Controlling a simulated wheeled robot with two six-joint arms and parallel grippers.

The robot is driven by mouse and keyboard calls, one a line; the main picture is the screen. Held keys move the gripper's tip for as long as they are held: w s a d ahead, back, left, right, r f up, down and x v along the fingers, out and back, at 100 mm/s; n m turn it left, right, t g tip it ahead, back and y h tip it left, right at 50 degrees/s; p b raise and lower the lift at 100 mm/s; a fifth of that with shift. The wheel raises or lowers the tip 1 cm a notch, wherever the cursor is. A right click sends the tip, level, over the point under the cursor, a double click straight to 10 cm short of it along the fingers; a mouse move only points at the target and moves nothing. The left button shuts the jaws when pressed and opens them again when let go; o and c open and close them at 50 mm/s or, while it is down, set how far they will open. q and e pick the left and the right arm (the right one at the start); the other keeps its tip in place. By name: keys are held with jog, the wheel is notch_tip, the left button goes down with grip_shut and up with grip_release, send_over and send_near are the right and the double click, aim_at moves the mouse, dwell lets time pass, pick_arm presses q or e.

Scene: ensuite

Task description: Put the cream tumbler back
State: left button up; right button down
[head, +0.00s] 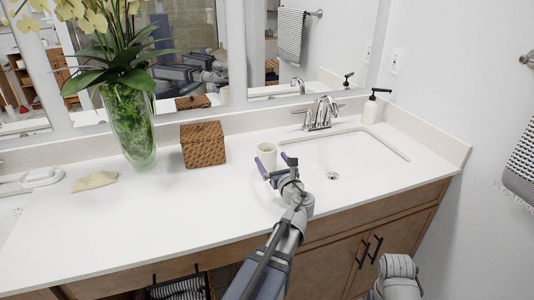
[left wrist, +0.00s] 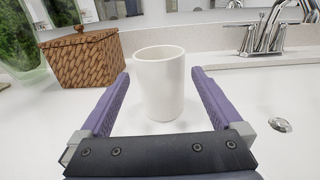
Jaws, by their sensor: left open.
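The cream tumbler (head: 267,154) stands upright on the white counter (head: 150,215), just left of the sink. In the left wrist view the tumbler (left wrist: 160,84) is in the middle, ahead of and between the finger tips. My left gripper (head: 275,163) is open, its purple fingers on either side of the tumbler's near side; the left wrist view (left wrist: 159,92) shows gaps between both fingers and the tumbler. The gripper is not closed on it. My right gripper is not in view.
A woven box (head: 203,144) stands left of the tumbler, with a glass vase of orchids (head: 130,125) beyond. The sink (head: 345,152) with its chrome faucet (head: 322,112) is right. A soap bottle (head: 371,108) stands at the back right.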

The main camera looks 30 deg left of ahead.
pick_arm(q)
jog(key=shift+v, duration=2)
jog(key=shift+r, duration=0.1)
